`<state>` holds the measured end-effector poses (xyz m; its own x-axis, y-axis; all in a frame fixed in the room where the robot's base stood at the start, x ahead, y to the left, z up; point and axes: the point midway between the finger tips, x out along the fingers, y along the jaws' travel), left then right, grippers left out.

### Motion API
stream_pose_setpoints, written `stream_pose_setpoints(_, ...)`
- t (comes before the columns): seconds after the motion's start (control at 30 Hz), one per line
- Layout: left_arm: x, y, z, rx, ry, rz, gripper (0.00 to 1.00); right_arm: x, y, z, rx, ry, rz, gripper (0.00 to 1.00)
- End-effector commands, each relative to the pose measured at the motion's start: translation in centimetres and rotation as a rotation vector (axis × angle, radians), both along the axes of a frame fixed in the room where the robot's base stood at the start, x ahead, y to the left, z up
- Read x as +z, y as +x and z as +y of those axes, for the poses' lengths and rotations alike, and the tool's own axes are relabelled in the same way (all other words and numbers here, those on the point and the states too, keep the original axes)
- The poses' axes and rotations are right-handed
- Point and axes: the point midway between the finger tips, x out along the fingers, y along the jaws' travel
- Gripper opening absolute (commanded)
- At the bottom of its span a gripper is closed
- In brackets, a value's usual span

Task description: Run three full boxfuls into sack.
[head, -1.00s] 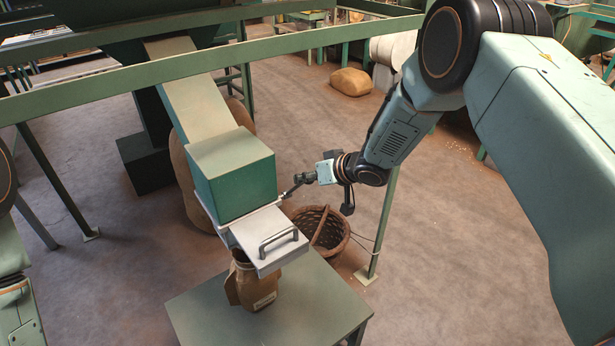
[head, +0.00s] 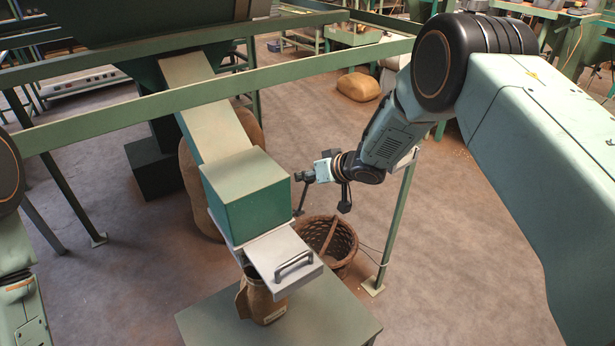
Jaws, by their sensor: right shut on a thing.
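The green measuring box (head: 245,195) sits at the foot of the sloping chute (head: 212,115). A pale metal slide plate (head: 265,245) with a grey bar handle (head: 295,265) sticks out at its front, below the box. A small brown sack (head: 262,300) with a pale label stands under the plate on the green table; its mouth is hidden. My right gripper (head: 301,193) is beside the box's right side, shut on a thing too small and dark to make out. Only part of my left arm shows at the left edge; its gripper is out of view. The box's inside is hidden.
A green rail (head: 250,77) crosses in front of the chute, with a post (head: 395,230) right of my gripper. A wicker basket (head: 340,262) stands on the floor behind the table (head: 325,315). A large sack (head: 190,190) stands behind the box.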

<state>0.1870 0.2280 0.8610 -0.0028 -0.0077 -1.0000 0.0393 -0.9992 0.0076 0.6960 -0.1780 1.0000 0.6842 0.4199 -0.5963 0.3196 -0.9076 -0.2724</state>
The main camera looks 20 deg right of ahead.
Motion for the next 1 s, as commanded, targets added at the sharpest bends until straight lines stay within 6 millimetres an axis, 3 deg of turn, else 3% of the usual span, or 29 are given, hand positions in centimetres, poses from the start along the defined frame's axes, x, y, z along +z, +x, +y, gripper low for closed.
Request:
stream_pose_setpoints(0.03,0.07,-0.01,0.00,0.000,0.000,0.000,0.34,1.02,0.70,-0.04,-0.002,0.006,-0.020,0.00)
stream_pose_setpoints(0.43,0.06,0.00,0.00,0.000,0.000,0.000,0.34,1.01,0.97,0.03,-0.004,0.006,-0.019,0.00)
stream_pose_setpoints(0.47,0.06,0.00,0.00,0.000,0.000,0.000,0.34,1.01,0.98,0.03,-0.004,0.006,-0.019,0.25)
stream_pose_setpoints(0.5,0.06,0.00,0.00,0.000,0.000,0.000,0.34,0.99,1.02,0.06,-0.003,0.005,-0.019,0.29)
stream_pose_setpoints(0.8,0.04,0.01,0.00,0.000,0.000,0.000,0.34,0.50,0.72,0.11,-0.001,0.002,-0.009,0.54)
stream_pose_setpoints(1.0,0.03,0.01,0.00,0.000,0.000,0.000,0.34,0.36,0.63,0.13,-0.001,0.001,-0.007,0.54)
